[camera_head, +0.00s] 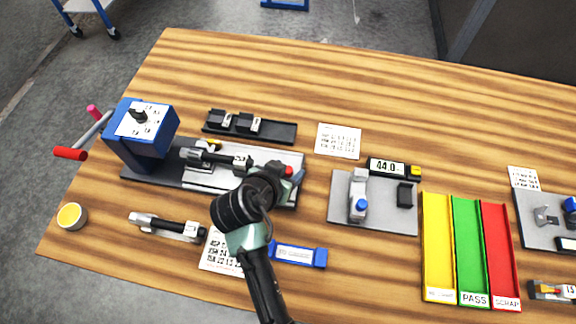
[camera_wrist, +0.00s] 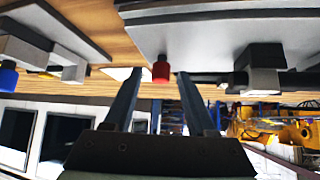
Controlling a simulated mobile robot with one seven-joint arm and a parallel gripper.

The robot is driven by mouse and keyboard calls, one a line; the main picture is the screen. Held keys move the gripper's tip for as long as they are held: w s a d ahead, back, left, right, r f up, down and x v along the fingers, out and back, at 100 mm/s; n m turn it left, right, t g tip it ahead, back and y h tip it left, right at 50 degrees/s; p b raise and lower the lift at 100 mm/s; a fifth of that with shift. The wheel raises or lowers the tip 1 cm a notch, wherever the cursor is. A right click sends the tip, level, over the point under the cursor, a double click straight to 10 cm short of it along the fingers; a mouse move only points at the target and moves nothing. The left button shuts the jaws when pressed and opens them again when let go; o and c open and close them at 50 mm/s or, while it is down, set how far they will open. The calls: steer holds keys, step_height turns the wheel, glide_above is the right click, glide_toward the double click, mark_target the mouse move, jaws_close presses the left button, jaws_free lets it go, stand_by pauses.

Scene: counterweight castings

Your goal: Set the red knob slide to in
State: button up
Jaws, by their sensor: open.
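The red knob (camera_head: 287,171) sits at the right end of the grey fixture plate (camera_head: 190,180) in the head view. In the wrist view the red knob (camera_wrist: 161,70) hangs below a pale plate (camera_wrist: 215,35), as the picture is turned over. My gripper (camera_wrist: 159,74) is open, and the knob appears between its two fingertips with a gap on each side. Whether the fingers reach past the knob in depth I cannot tell. In the head view my wrist hides most of the fingers and the slide, so the slide's position is unclear.
A grey plate with a blue-knobbed device (camera_head: 385,217) is to the right, before yellow, green and red bins (camera_head: 468,245). A blue bar (camera_head: 298,255) lies in front.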

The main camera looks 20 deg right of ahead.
steer(key=shift+w+d+f, duration=0.25)
steer(key=shift+f, duration=0.05)
jaws_close()
stand_by(1.4)
